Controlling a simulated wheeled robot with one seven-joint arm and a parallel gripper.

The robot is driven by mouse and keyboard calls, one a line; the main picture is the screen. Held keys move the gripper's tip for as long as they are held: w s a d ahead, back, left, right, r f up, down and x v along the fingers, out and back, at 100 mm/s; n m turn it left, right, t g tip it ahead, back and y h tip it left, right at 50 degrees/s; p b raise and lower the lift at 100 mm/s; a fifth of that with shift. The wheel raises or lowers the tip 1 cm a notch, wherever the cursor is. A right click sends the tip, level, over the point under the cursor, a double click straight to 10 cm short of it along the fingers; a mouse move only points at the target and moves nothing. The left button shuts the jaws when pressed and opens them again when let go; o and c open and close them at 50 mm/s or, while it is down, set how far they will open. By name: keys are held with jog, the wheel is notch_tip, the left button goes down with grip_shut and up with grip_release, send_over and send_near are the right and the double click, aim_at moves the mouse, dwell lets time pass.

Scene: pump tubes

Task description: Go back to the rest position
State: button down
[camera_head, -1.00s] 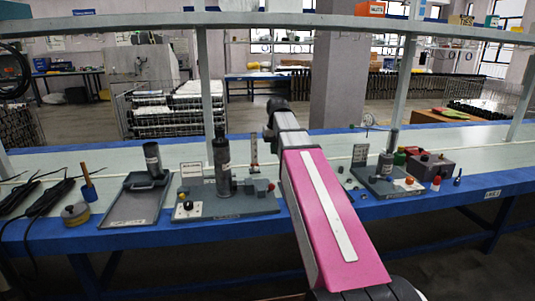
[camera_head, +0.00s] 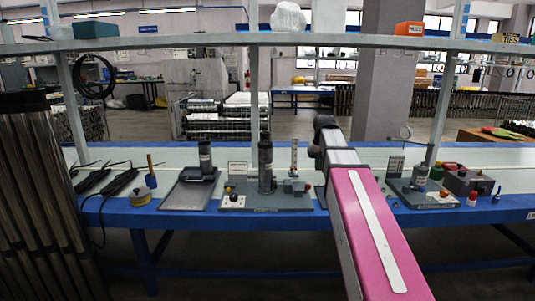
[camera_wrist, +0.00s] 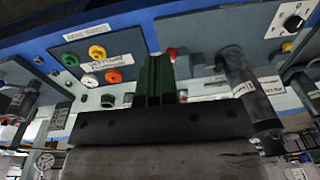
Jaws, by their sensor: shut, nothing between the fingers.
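My gripper (camera_wrist: 155,80) shows in the wrist view as dark green fingers closed together, with nothing between them. They point toward a grey panel carrying a yellow knob (camera_wrist: 97,52) and an orange knob (camera_wrist: 113,76). A dark tube (camera_wrist: 243,85) stands to the right of the fingers, apart from them. In the head view my pink arm reaches up from the lower right over the bench; the fingers cannot be made out there. A dark pump tube (camera_head: 265,165) stands upright on a grey base left of my arm. A shorter dark cylinder (camera_head: 205,158) stands on a grey tray (camera_head: 180,197).
The long bench (camera_head: 300,220) has a blue front edge. Another station (camera_head: 430,198) with knobs and bottles lies right of my arm. Black cable tools (camera_head: 120,183) lie at left. A shelf (camera_head: 200,41) runs above. Tall dark pipes (camera_head: 40,190) stand at far left.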

jog(key=s+f, duration=0.6)
jog(key=f, duration=0.5)
jog(key=s+a+f, duration=0.1)
jog(key=s+f, duration=0.6)
jog(key=f, duration=0.4)
jog(key=s+f, duration=0.6)
jog(key=f, duration=0.5)
jog(key=shift+s+a+g+h, duration=0.2)
jog(key=shift+a+g+h, duration=0.1)
